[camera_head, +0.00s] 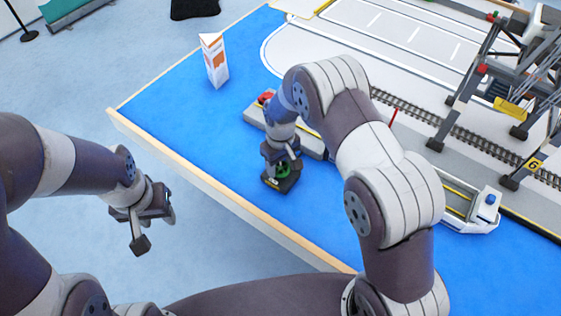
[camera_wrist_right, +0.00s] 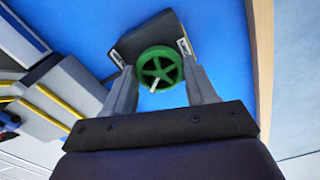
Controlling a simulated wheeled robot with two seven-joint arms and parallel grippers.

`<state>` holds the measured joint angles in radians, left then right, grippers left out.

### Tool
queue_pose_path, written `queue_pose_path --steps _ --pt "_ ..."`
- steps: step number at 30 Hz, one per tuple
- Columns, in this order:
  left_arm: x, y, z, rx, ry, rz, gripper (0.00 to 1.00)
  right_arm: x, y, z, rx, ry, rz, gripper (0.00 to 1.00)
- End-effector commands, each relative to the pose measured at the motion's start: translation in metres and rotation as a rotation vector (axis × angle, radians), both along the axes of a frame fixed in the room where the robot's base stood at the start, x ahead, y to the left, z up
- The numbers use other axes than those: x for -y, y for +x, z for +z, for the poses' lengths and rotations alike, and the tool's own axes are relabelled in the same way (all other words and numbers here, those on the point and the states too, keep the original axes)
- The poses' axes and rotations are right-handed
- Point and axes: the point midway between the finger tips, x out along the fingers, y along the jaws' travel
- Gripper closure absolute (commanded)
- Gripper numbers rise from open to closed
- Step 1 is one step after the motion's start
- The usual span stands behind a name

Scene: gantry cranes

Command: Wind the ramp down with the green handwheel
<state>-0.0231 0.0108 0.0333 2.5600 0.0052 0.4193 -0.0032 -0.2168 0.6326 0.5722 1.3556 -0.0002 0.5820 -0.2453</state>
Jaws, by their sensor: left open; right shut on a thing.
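The green handwheel (camera_wrist_right: 160,69) sits on a dark base block (camera_wrist_right: 128,48) on the blue table. In the right wrist view it lies between the two fingers of my right gripper (camera_wrist_right: 155,85), which is shut on it. In the head view the green handwheel (camera_head: 284,169) shows only in part under my right gripper (camera_head: 281,172), which reaches down from above. My left gripper (camera_head: 152,222) is open and empty, beyond the table's wooden edge over the floor. I cannot tell which part is the ramp; my right arm hides much of the quay behind it.
A white and orange folded sign (camera_head: 214,62) stands on the blue table at the back left. A white boat (camera_head: 468,208) lies at the right by the quay. Gantry cranes (camera_head: 510,90) and rails stand behind it. The wooden rim (camera_head: 225,196) bounds the table.

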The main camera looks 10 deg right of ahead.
Motion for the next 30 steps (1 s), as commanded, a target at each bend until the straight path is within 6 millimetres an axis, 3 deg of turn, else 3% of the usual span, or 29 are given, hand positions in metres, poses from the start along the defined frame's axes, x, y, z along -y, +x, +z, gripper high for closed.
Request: queue_pose_path --steps 30 --pt "0.0 0.0 0.0104 0.0 0.0 0.0 0.57 -0.0011 0.0008 0.0015 0.005 0.0 0.962 0.74"
